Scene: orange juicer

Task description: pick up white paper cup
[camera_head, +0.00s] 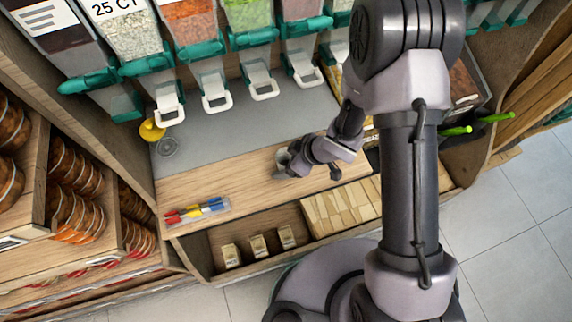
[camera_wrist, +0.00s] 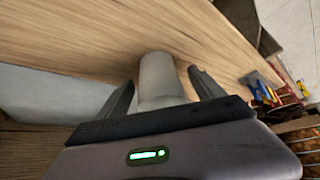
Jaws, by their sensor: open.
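The white paper cup (camera_wrist: 160,80) shows in the wrist view as a pale, greyish cylinder between the two dark fingers of my gripper (camera_wrist: 163,92). The fingers are spread, one on each side of the cup, with a visible gap at the right; contact on the left is hard to tell. The cup's lower part is hidden by my gripper's body. In the head view my gripper (camera_head: 285,172) is low over the front wooden counter, and a small pale part of the cup (camera_head: 282,157) shows beside it.
Dispensers with white handles (camera_head: 262,82) line the back. A clear tray of coloured markers (camera_head: 197,210) lies on the counter to the left. A yellow scoop (camera_head: 152,130) stands at the back left. Below the counter are small boxes (camera_head: 258,246) and a bin of wooden-coloured packets (camera_head: 340,208).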

